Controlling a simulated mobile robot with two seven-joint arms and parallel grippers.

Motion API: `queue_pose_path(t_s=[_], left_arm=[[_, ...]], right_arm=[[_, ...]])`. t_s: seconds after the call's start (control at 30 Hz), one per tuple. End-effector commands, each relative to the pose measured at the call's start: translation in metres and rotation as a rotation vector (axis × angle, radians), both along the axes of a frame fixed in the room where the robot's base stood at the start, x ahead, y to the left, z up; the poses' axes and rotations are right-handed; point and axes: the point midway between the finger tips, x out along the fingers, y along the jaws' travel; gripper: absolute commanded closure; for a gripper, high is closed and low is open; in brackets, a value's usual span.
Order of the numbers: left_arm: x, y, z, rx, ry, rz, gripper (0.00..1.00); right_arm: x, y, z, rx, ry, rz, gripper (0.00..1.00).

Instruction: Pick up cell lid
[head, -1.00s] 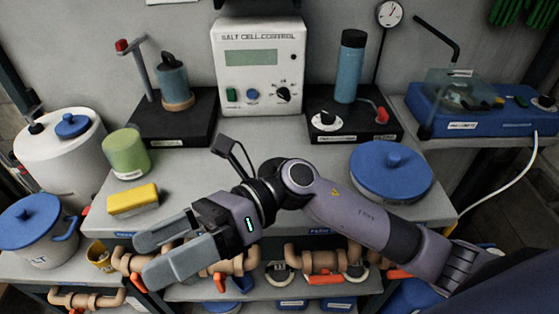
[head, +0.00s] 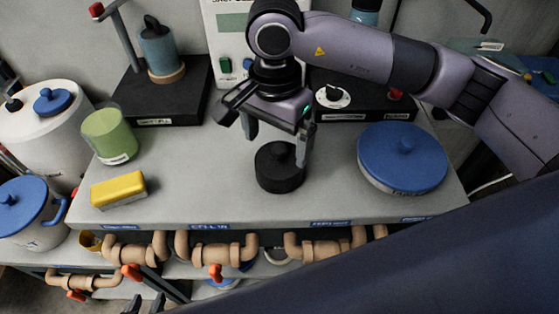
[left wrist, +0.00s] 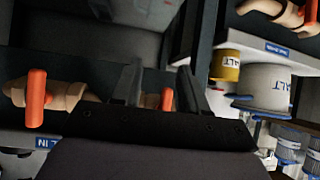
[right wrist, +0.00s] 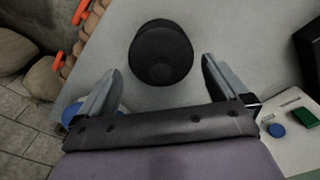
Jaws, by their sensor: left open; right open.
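A round black lid with a knob on top, which I take for the cell lid (head: 280,176), stands on the grey bench top near its front edge. My right gripper (head: 277,147) points down over it, open, with its fingers on either side of the knob. In the right wrist view the lid (right wrist: 162,48) lies ahead of and between the open fingers (right wrist: 161,66), with nothing gripped. My left gripper (left wrist: 160,85) is open and empty, low by the pipes in front of the bench; only its tips (head: 145,304) show in the head view.
A blue-lidded pot (head: 403,160) stands right of the black lid. A yellow sponge (head: 118,190) and green jar (head: 108,138) stand left. Dark device bases (head: 160,95) and a control box line the back. Tan pipes (head: 218,250) with orange handles run below the front edge.

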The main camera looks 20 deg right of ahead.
Motion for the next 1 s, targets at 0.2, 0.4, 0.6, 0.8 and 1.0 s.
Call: queue_pose_path(t_s=[0.2, 0.4, 0.6, 0.8, 1.0], left_arm=[[0.000, 0.000, -0.009, 0.000, 0.001, 0.000, 0.57], [0.000, 0.000, -0.018, 0.000, 0.001, 0.000, 0.57], [0.000, 0.000, -0.017, 0.000, 0.001, 0.000, 0.57], [0.000, 0.000, -0.017, 0.000, 0.001, 0.000, 0.57], [0.000, 0.000, -0.017, 0.000, 0.001, 0.000, 0.57]], right_arm=[[0.001, -0.002, -0.028, 0.002, 0.004, 0.006, 0.00], [0.001, -0.003, -0.052, 0.002, 0.002, 0.012, 0.00], [0.001, -0.002, -0.051, 0.004, 0.000, 0.012, 0.00], [0.001, -0.002, -0.051, 0.004, 0.000, 0.012, 0.34], [0.001, -0.002, -0.050, 0.004, 0.001, 0.012, 0.34]])
